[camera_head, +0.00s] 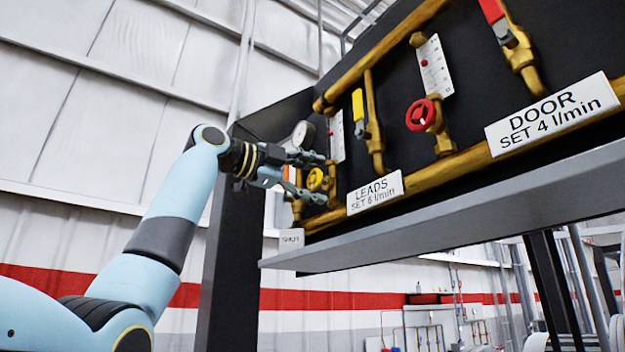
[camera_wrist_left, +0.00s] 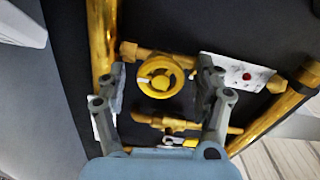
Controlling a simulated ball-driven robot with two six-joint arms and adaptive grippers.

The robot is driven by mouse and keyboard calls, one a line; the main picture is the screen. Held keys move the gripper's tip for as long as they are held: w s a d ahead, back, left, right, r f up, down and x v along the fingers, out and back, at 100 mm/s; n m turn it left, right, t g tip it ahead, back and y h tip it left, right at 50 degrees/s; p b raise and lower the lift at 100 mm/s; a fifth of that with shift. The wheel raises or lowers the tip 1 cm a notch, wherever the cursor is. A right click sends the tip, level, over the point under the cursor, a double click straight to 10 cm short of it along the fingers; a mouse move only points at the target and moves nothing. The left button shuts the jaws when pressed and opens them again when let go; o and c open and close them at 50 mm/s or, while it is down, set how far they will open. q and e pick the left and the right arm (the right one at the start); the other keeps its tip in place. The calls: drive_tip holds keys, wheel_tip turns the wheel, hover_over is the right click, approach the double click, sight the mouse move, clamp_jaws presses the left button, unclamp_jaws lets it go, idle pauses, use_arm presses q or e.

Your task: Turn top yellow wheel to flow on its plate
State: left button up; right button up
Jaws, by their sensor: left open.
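The yellow wheel (camera_head: 315,179) sits on the brass pipework at the left end of the black panel, above the plate reading LEADS SET 6 l/min (camera_head: 375,192). In the left wrist view the yellow wheel (camera_wrist_left: 160,76) lies between the two fingers. My left gripper (camera_head: 312,176) is open around the wheel, with a finger on either side; I cannot tell whether they touch it. A white flow plate with a red dot (camera_wrist_left: 240,72) is beside the wheel in the left wrist view. It also shows in the head view (camera_head: 337,136). My right gripper is out of view.
A red wheel (camera_head: 421,115), a yellow lever (camera_head: 358,105) and a red lever (camera_head: 492,10) are on pipes to the right. A round gauge (camera_head: 303,134) is just above my gripper. A grey ledge (camera_head: 450,205) runs below the panel.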

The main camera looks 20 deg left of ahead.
use_arm(q)
drive_tip(key=v, duration=1.2)
idle(0.3)
